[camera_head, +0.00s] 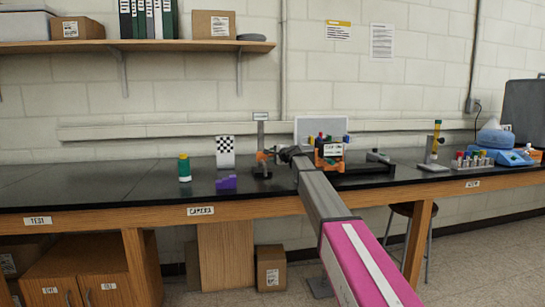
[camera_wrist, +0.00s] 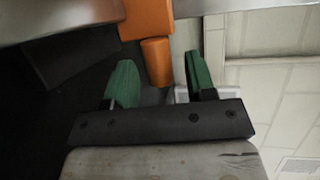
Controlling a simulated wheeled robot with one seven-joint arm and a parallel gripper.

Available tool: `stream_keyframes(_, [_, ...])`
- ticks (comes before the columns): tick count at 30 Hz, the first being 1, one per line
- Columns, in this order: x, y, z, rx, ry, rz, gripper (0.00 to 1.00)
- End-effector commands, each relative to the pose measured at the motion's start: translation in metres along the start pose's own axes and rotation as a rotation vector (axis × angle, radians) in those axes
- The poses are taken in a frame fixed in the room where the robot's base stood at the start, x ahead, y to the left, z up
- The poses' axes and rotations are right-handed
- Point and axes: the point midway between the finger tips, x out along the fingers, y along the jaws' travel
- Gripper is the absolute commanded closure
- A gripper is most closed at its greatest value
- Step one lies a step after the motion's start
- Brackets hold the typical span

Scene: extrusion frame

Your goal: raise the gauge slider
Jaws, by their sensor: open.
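The gauge is a grey upright post (camera_head: 261,133) with a small label on top, standing on the black bench. Its orange slider (camera_head: 262,156) sits low on the post, not far above the base. In the wrist view the orange slider (camera_wrist: 147,20) is close up, with a round orange knob (camera_wrist: 156,60) pointing toward my gripper. My gripper (camera_wrist: 158,62) is open, with a green-padded finger on either side of the knob. Gaps show on both sides, and I see no contact. In the head view my gripper (camera_head: 284,153) is just right of the slider, small and partly hidden by my arm.
A checkered board (camera_head: 225,151), a purple block (camera_head: 226,182) and a green-and-yellow cylinder (camera_head: 184,168) stand left of the gauge. An orange-framed unit (camera_head: 329,152) stands close on the right. Bare bench top (camera_head: 90,178) lies at the far left.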

Motion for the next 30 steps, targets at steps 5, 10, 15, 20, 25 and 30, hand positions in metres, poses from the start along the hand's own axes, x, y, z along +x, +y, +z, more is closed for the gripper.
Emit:
stream_keyframes(5, [0.01, 0.0, 0.001, 0.0, -0.001, 0.0, 0.49])
stream_keyframes(10, [0.01, 0.0, 0.001, 0.0, -0.001, 0.0, 0.49])
stream_keyframes(15, [0.01, 0.0, 0.001, 0.0, -0.001, 0.0, 0.95])
stream_keyframes(20, [0.009, -0.001, 0.001, 0.0, -0.001, 0.0, 1.0])
stream_keyframes(25, [0.006, -0.022, 0.002, -0.002, -0.001, -0.002, 1.0])
stream_keyframes(30, [-0.001, -0.061, 0.005, -0.003, -0.001, -0.003, 1.0])
